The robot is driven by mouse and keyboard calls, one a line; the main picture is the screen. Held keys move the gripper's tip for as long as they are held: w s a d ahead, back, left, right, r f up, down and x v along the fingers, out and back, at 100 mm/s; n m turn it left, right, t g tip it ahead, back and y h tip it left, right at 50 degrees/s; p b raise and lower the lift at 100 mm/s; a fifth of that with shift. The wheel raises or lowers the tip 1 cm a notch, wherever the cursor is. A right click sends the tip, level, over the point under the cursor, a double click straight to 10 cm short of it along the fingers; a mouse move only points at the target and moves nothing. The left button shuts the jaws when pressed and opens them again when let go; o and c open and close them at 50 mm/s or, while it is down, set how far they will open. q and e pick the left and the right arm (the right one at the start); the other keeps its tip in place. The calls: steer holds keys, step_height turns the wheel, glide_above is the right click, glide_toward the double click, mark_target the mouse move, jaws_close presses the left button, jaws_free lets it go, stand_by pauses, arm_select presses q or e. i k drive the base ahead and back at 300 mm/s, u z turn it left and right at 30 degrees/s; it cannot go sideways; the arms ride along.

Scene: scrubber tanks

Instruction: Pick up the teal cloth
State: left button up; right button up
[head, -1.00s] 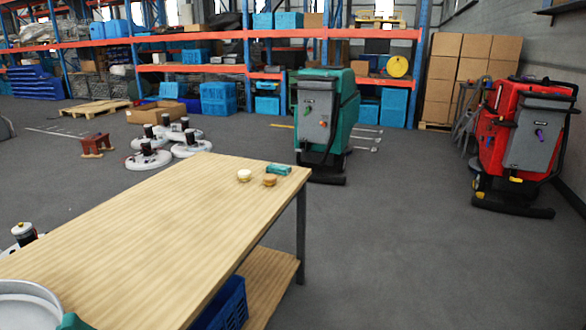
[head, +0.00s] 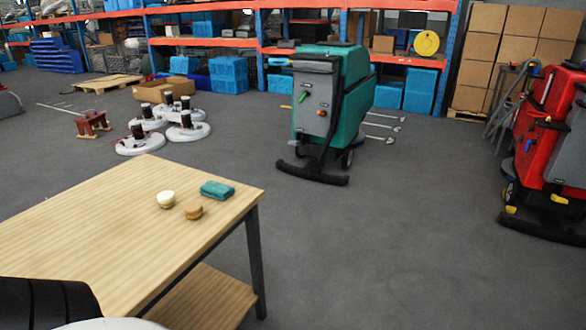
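The teal cloth (head: 217,190) lies folded near the far right corner of the wooden table (head: 110,225) in the head view. A cream round object (head: 166,200) and a tan round object (head: 194,210) sit close beside it on the near side. Neither of my grippers shows in the view.
A teal scrubber machine (head: 330,105) stands on the floor beyond the table, and a red one (head: 555,140) stands at the right. Several white round floor units (head: 140,145) lie behind the table. The grey floor right of the table (head: 400,250) is clear.

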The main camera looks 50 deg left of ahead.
mark_target(212, 189)
steer(key=u, duration=0.65)
steer(key=i, duration=1.5)
steer(key=u, duration=1.15)
